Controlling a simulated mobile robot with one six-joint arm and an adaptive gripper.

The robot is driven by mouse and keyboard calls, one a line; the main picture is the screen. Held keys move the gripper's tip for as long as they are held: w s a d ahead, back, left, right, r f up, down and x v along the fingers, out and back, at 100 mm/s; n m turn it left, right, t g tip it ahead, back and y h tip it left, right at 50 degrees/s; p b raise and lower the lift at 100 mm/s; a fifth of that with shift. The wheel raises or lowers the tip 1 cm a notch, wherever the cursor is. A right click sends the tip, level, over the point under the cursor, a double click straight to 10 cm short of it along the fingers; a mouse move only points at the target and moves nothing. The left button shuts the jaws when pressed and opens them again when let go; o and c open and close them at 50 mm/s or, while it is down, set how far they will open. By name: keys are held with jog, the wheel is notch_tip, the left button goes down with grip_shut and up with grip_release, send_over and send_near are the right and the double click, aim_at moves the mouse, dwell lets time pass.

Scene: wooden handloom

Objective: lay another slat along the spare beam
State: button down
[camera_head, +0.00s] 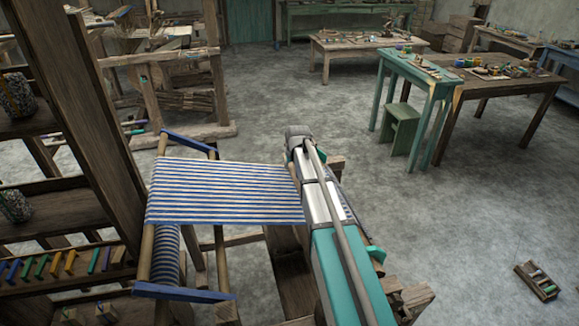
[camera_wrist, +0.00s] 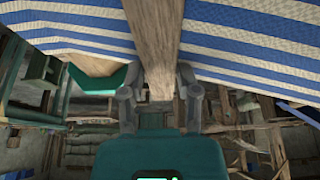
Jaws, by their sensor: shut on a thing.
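In the wrist view my gripper (camera_wrist: 156,88) is shut on a wooden slat (camera_wrist: 153,35), a brown length of wood that runs from between the fingers to the top edge. The blue-and-white striped cloth (camera_wrist: 245,35) shows on both sides of the slat; I cannot tell whether they touch. In the head view the striped cloth (camera_head: 225,190) is stretched on the loom, beside my arm. I cannot tell which bar is the spare beam.
A dark wooden post (camera_head: 88,120) and shelves with yarn and small coloured pieces (camera_head: 70,262) stand at the left. A green stool (camera_head: 400,128) and a brown table (camera_head: 490,82) stand at the back right. A small wooden tray (camera_head: 538,281) lies on otherwise open floor at the right.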

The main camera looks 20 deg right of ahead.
jog(key=shift+d+f+b, duration=0.4)
jog(key=shift+d+f, duration=0.05)
jog(key=shift+d, duration=0.7)
jog(key=shift+d+f+b, duration=0.45)
jog(key=shift+d, duration=0.7)
jog(key=shift+d+f+b, duration=0.4)
jog(key=shift+d+f, duration=0.05)
jog(key=shift+d, duration=0.7)
jog(key=shift+d+f+b, duration=0.2)
jog(key=shift+d, duration=0.6)
jog(key=shift+d+f+b, duration=0.15)
jog(key=shift+d, duration=0.7)
jog(key=shift+d+f+b, duration=0.2)
jog(key=shift+d, duration=0.6)
jog(key=shift+c, duration=1.3)
grip_release()
jog(key=shift+a, duration=0.1)
